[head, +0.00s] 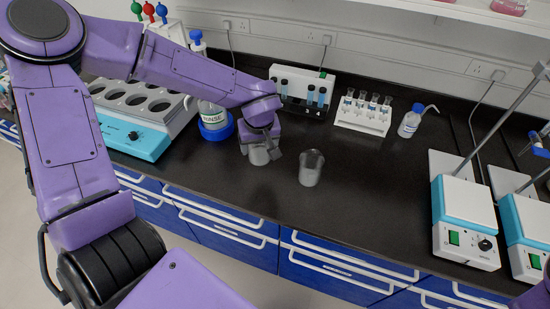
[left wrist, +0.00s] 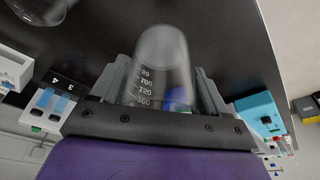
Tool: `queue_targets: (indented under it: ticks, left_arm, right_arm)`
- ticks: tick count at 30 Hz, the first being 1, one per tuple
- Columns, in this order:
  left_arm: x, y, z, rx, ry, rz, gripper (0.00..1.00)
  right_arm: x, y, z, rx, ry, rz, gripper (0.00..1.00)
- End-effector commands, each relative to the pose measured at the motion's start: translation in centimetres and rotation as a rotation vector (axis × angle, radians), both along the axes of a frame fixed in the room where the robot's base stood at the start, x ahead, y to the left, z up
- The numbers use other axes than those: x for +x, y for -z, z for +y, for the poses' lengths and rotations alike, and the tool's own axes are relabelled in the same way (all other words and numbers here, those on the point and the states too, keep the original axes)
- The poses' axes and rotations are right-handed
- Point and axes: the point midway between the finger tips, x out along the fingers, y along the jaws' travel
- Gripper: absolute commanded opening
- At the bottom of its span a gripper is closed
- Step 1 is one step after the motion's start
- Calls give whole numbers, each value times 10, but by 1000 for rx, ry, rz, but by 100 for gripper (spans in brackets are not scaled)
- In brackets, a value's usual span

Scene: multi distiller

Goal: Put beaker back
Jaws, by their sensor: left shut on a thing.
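A clear glass beaker (head: 258,156) is between the fingers of my left gripper (head: 262,148), low over the black bench or touching it; I cannot tell which. In the left wrist view this beaker (left wrist: 162,62) shows its graduation marks, with a finger on each side. A second clear beaker (head: 311,168) stands upright on the bench to the right of the gripper. It also shows in the left wrist view (left wrist: 38,8) at the top left corner. My right gripper is out of view.
A rinse bottle (head: 214,118) and a heating unit with several round wells (head: 140,115) stand to the left. Behind are a tube rack (head: 302,85), a white vial rack (head: 364,115) and a wash bottle (head: 410,121). Hotplate stands (head: 465,218) are at right. Bench between is clear.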

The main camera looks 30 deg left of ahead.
Motion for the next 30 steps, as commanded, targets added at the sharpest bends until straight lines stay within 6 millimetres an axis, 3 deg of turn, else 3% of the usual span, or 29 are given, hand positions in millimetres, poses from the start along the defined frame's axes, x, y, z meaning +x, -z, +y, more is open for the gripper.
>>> queue_targets:
  ticks: [6, 13, 19, 30]
  left_arm:
    - [42, 41, -6, 2, 1, 4, 36]
    - [63, 65, -9, 2, 1, 1, 36]
    - [63, 93, -9, 0, 2, 0, 36]
    - [63, 99, -9, 0, 0, 0, 36]
  right_arm:
    - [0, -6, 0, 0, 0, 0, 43]
    - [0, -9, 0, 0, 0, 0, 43]
    - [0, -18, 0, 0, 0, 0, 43]
    - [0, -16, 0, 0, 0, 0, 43]
